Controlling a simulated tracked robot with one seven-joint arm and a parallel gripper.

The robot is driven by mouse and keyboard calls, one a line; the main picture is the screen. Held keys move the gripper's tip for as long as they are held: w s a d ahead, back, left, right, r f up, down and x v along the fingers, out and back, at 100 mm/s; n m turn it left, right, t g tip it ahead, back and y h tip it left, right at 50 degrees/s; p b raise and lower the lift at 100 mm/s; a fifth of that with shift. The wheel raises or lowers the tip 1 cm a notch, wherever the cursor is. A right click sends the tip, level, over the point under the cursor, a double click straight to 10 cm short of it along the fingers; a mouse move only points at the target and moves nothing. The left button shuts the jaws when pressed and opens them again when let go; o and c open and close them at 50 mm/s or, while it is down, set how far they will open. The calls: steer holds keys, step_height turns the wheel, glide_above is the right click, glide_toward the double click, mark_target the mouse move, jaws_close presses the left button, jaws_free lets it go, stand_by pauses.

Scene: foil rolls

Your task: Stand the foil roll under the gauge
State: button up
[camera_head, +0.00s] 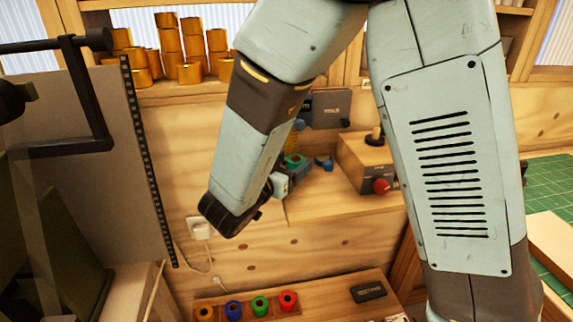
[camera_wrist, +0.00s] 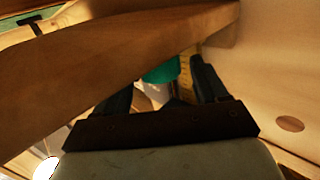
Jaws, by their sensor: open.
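My gripper (camera_wrist: 164,82) is open, with its two dark fingers apart in the wrist view. A green-teal piece (camera_wrist: 160,74) shows beyond and between the fingertips, beside a yellow marked strip (camera_wrist: 185,78). In the head view a green round piece (camera_head: 294,160) sits on the wooden ledge close to my gripper's pale body (camera_head: 280,184). It may be a foil roll, but my arm partly hides it. A dark box with a label (camera_head: 331,109), perhaps the gauge, is above and behind it. I cannot tell whether the green piece stands directly under it or touches my fingers.
A wooden rack (camera_head: 247,308) holds yellow, blue, green and red rolls at the bottom. Gold rolls (camera_head: 168,45) stand stacked on the back shelf. A grey panel (camera_head: 125,150) stands at the left.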

steer(key=v, duration=1.1)
steer(key=shift+s, duration=0.1)
